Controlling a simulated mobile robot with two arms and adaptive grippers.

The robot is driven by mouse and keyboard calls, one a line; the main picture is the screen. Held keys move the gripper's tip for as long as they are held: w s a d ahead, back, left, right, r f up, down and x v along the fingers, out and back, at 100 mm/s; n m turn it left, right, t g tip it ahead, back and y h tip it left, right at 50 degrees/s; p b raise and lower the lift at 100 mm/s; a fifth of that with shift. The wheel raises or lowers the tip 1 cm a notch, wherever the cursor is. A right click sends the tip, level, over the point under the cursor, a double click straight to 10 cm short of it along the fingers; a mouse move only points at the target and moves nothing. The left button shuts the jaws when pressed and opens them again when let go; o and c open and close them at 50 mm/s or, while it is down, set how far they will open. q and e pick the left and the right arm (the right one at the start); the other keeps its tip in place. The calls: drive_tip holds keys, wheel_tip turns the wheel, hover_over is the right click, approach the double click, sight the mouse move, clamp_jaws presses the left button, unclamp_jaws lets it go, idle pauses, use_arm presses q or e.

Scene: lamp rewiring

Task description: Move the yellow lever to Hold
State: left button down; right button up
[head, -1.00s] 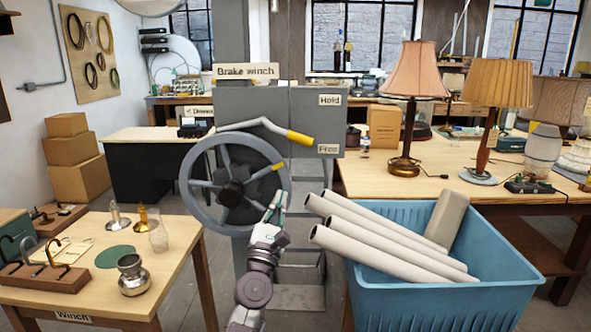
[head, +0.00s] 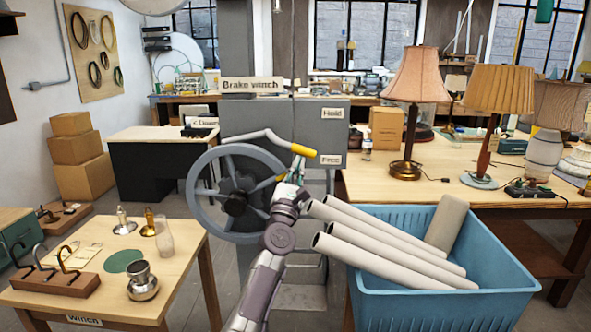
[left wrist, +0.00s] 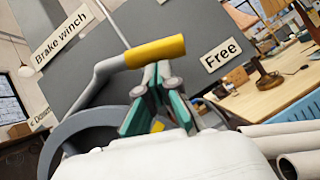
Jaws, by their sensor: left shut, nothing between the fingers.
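The brake winch (head: 236,195) has a grey wheel and a grey box. Its lever ends in a yellow grip (head: 304,151), which sits beside the "Free" label (head: 331,160). The "Hold" label (head: 333,113) is higher on the box. My left gripper (head: 294,168) is shut and empty, its fingertips just below the yellow grip. In the left wrist view the fingertips (left wrist: 160,72) are right under the yellow grip (left wrist: 155,52); I cannot tell if they touch. The "Free" label (left wrist: 220,54) is to the right there. My right gripper is not in view.
A blue bin (head: 440,300) with several pale tubes (head: 390,248) stands right of my left arm. A table with hooks and metal parts (head: 185,262) is at the left. A bench with lamps (head: 390,186) stands at the right.

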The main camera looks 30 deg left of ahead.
sight(307, 152)
use_arm(q)
drive_tip(key=shift+d+r+n+y, duration=0.1)
drive_tip(key=shift+n+y, duration=0.2)
drive_tip(key=shift+w+d+r+n+g+y+b, duration=0.2)
drive_tip(key=shift+r+n+y+b, duration=0.15)
drive_tip(key=shift+n+y, duration=0.4)
drive_tip(key=shift+w+d+r+n+g+y+b, duration=0.25)
drive_tip(key=shift+r+n+y, duration=0.2)
drive_tip(key=shift+n, duration=0.6)
drive_tip(key=shift+w+d+r+n+g+y+b, duration=0.15)
drive_tip(key=shift+r+n+y+b, duration=0.2)
drive_tip(key=shift+n+y, duration=0.4)
drive_tip(key=n, duration=0.1)
drive_tip(key=r+n+g+y+b, duration=0.1)
drive_tip(key=n, duration=0.1)
drive_tip(key=shift+d+r+y, duration=0.2)
drive_tip(key=shift+d+y, duration=0.05)
drive_tip(key=shift+d+r+n+g+y, duration=0.1)
drive_tip(key=shift+r+n+g+y, duration=1)
drive_tip(key=shift+r+n, duration=0.7)
drive_tip(key=shift+w+f, duration=0.1)
drive_tip(key=shift+f, duration=0.05)
drive_tip(key=shift+b, duration=0.3)
